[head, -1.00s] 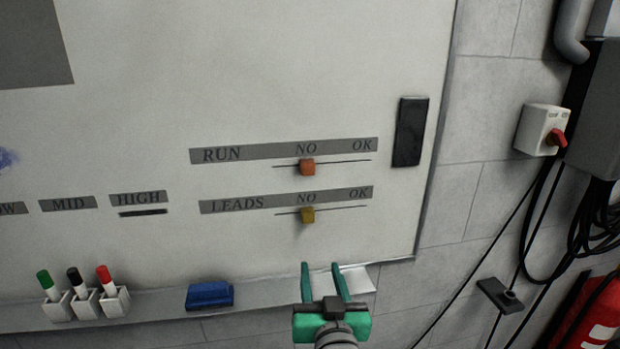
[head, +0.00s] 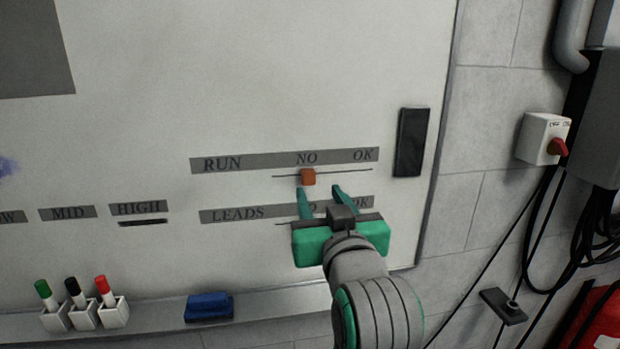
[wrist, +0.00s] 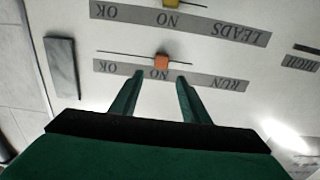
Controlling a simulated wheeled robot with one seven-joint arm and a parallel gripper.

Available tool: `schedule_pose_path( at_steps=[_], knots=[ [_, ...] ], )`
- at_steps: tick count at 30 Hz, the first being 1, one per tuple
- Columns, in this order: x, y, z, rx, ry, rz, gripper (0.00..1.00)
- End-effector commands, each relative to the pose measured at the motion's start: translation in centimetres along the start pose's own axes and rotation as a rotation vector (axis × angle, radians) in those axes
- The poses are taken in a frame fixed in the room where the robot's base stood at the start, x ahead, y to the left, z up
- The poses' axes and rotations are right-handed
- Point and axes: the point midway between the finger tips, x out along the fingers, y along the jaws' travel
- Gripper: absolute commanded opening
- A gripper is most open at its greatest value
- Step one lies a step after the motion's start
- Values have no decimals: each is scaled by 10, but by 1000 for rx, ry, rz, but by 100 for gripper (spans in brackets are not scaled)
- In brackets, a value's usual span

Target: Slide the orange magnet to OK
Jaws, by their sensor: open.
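The orange magnet (head: 308,177) sits on the thin line under the RUN strip (head: 230,162), below the word NO. The OK mark (head: 363,155) is at the right end of that strip. In the wrist view the orange magnet (wrist: 162,61) appears upside down, just beyond and between my fingertips. My gripper (head: 321,190) is open and empty, its fingertips just below the magnet in the head view. The yellow magnet of the LEADS row is hidden behind my gripper in the head view, but shows in the wrist view (wrist: 172,3).
A black bar (head: 411,142) is on the board right of the strips. The tray below holds a blue eraser (head: 209,306) and several markers in cups (head: 83,312). A switch box (head: 543,138) is on the wall at right. The board above RUN is clear.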

Motion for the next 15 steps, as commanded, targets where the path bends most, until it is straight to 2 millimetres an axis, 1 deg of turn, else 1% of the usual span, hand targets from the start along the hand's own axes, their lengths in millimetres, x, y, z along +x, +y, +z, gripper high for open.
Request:
schedule_pose_path(
  at_steps=[1,9,15],
  knots=[
    [8,-1,1,1,-4,-2,42],
    [56,2,1,1,-3,3,42],
    [82,-1,1,-1,-2,-1,42]
  ],
)
